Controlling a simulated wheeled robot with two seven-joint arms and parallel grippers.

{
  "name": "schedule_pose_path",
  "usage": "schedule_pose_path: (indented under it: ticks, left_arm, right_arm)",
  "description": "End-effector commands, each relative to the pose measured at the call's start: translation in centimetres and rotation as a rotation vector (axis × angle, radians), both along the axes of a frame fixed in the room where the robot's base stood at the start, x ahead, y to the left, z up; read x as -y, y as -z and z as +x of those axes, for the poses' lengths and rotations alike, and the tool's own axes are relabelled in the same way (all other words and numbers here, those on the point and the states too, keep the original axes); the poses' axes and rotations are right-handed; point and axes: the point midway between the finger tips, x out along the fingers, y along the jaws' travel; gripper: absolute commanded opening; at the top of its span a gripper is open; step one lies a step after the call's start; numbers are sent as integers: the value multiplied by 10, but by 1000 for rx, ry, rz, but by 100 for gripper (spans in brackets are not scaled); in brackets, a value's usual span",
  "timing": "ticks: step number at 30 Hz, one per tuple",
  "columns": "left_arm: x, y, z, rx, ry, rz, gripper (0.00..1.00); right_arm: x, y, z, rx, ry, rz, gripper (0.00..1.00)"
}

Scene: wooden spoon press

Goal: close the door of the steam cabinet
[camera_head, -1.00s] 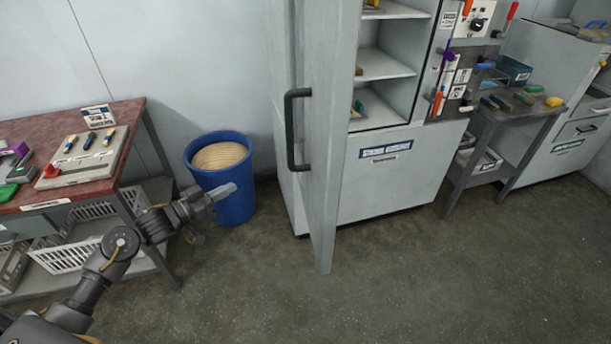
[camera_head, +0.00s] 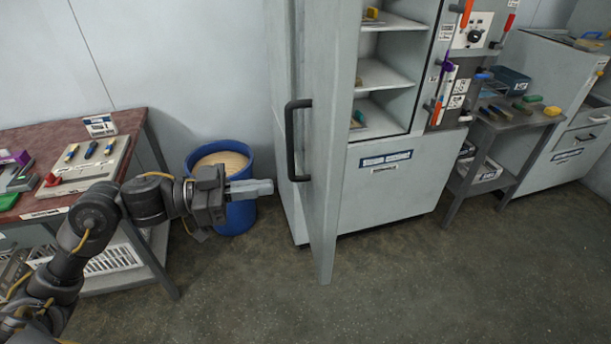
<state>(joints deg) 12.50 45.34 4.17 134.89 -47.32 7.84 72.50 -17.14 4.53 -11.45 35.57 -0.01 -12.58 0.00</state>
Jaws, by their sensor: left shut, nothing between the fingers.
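The steam cabinet (camera_head: 385,195) is a pale grey unit with open shelves in its upper part. Its door (camera_head: 333,140) stands open, swung out toward me and seen almost edge-on. A dark vertical handle (camera_head: 291,140) is on the door's left-hand face. My left gripper (camera_head: 268,187) is shut and empty, pointing right. In the picture it is just left of the door, below and left of the handle, with a visible gap. My right gripper is out of view.
A blue bin (camera_head: 238,218) stands behind my left gripper. A red-topped table (camera_head: 30,205) with tools and white baskets is at the left. A small grey side table (camera_head: 520,122) with brushes stands right of the cabinet. The floor in front is clear.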

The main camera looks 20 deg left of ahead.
Motion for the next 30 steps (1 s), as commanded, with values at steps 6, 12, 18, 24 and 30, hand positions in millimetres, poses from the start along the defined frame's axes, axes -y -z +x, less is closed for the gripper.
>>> schedule_pose_path:
  ticks: [6,12,18,24,30]
  left_arm:
    - [41,-4,21,1,1,-5,0]
    - [67,-3,33,1,0,-3,0]
    - [78,-1,39,0,-1,-1,0]
    - [79,0,40,1,-2,0,0]
    - [79,0,40,1,-2,0,0]
  right_arm:
    - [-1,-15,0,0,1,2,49]
    - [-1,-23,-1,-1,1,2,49]
    - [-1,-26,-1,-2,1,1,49]
    - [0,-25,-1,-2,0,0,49]
    - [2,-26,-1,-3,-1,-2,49]
